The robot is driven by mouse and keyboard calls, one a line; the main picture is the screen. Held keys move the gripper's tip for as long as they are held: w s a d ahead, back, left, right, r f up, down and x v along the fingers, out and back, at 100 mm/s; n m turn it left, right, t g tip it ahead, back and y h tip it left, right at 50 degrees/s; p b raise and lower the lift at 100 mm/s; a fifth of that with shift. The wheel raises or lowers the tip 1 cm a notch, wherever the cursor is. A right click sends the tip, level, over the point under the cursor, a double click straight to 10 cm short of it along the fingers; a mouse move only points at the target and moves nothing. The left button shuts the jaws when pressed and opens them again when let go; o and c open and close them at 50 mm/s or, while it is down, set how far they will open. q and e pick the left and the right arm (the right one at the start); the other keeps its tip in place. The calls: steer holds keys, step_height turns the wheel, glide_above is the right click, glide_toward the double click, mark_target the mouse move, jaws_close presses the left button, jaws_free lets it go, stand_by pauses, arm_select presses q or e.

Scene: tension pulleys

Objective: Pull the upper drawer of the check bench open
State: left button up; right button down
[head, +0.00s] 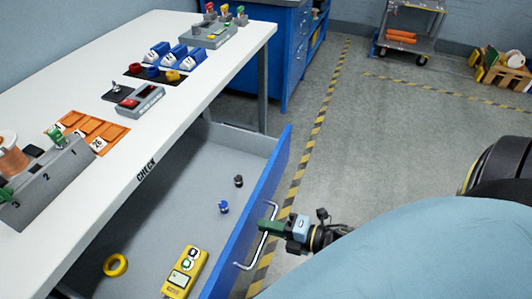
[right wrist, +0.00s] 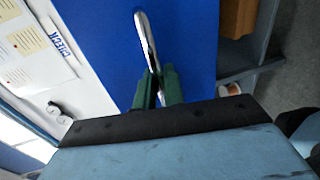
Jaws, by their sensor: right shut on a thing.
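The check bench (head: 115,65) has a white top with a "CHECK" label on its edge. Its upper drawer (head: 160,205) stands well out from under the top, so its grey inside shows. The drawer's blue front (head: 272,180) carries a silver bar handle (head: 246,266). My right gripper (head: 268,227) is at the handle, with its green fingers shut around the bar. In the right wrist view, the fingers (right wrist: 158,88) pinch the handle (right wrist: 145,35) against the blue front (right wrist: 190,45). My left gripper is in neither view.
Inside the drawer lie a yellow meter (head: 185,272), a yellow ring (head: 115,265), a blue piece (head: 223,207) and a black piece (head: 238,181). Trays with parts stand on the bench. A blue cabinet (head: 268,55) stands behind. Floor right of the drawer is clear, with striped tape (head: 318,125).

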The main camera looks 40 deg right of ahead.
steer(key=shift+s+d, duration=0.2)
steer(key=c, duration=1.6)
jaws_free()
steer(key=shift+c, duration=0.2)
steer(key=p+v, duration=0.1)
steer(key=v, duration=1.2)
steer(key=shift+s, duration=0.2)
